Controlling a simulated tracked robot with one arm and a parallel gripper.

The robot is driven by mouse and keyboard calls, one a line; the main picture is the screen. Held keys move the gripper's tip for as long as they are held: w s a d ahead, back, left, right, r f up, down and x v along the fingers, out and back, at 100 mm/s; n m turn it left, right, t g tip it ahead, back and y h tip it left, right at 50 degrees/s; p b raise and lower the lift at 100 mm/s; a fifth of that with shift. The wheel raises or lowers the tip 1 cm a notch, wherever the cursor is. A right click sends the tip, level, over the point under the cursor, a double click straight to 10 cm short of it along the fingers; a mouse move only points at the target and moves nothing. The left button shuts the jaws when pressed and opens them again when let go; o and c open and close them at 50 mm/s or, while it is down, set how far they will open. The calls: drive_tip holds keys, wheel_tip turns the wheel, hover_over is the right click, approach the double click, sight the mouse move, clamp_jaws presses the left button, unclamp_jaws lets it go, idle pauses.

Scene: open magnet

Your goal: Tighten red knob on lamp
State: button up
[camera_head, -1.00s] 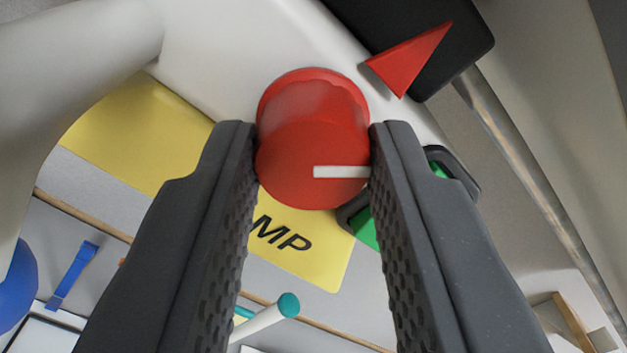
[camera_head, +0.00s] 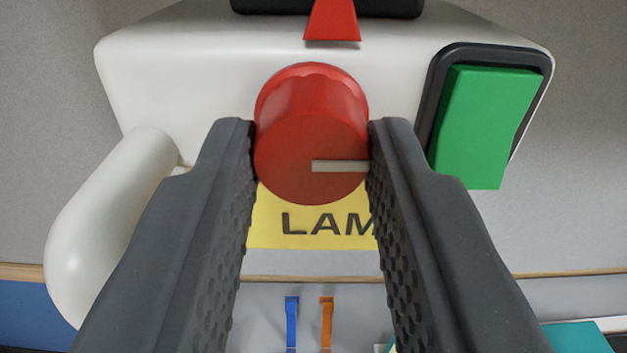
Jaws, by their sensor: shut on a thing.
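The red knob (camera_head: 312,125) is in the upper middle of the view, on the front of the white lamp base (camera_head: 215,65). A pale line on its face points right, toward the right finger. My gripper (camera_head: 312,150) is shut on the knob, one finger on each side. A yellow label (camera_head: 318,228) reading "LAM", its end covered by my right finger, lies below the knob. A red pointer (camera_head: 333,20) on a black part stands above the knob.
A green switch (camera_head: 480,125) in a black frame sits to the right of the knob. A white rounded arm (camera_head: 105,230) is at the left. A blue strip (camera_head: 291,322) and an orange strip (camera_head: 327,322) show below.

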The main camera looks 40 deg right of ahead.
idle(0.6)
drive_tip(key=o, duration=1)
drive_tip(key=b+v, duration=0.1)
drive_tip(key=v, duration=1.2)
drive_tip(key=shift+s+a+b, duration=0.3)
drive_tip(key=s+d+f+n+y, duration=0.1)
drive_tip(key=s+d+n+y, duration=0.3)
drive_tip(key=d, duration=0.5)
wheel_tip(320, 180, down, 9)
drive_tip(key=w+n+y, duration=0.1)
drive_tip(key=n+y, duration=0.2)
drive_tip(key=y, duration=0.3)
drive_tip(key=shift+w+t+y+b, duration=0.3)
drive_tip(key=shift+w+t, duration=0.05)
drive_tip(key=shift+t, duration=0.05)
